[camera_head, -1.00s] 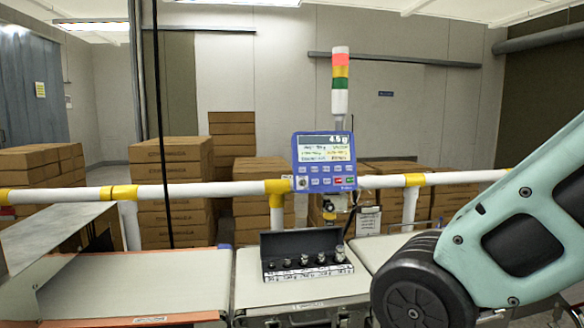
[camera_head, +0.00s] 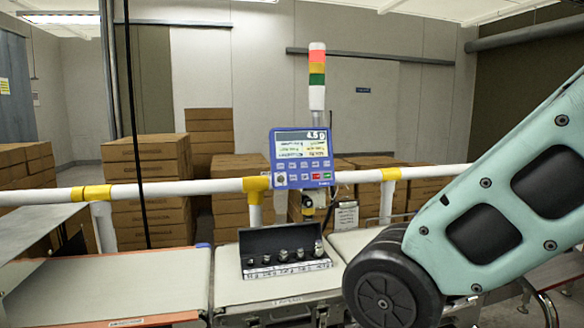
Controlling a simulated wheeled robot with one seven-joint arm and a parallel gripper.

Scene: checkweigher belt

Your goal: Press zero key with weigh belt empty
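The blue control panel (camera_head: 302,158) stands on the rail post behind the belts, with a lit display and rows of small keys below it. The display's top line seems to read about 4.5 g; the lower lines and key labels are too small to read. A red key and a green key sit at its lower right. The weigh belt (camera_head: 240,288) is the short middle section, and an open black case of several metal weights (camera_head: 287,255) stands on it. My arm crosses the right side; my gripper is not in view.
A white rail with yellow joints (camera_head: 150,190) runs across behind the belts. A long belt (camera_head: 110,285) lies to the left and another belt (camera_head: 352,243) to the right. A red, orange, green and white light tower (camera_head: 317,75) rises above the panel. Stacked cartons (camera_head: 150,165) stand behind.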

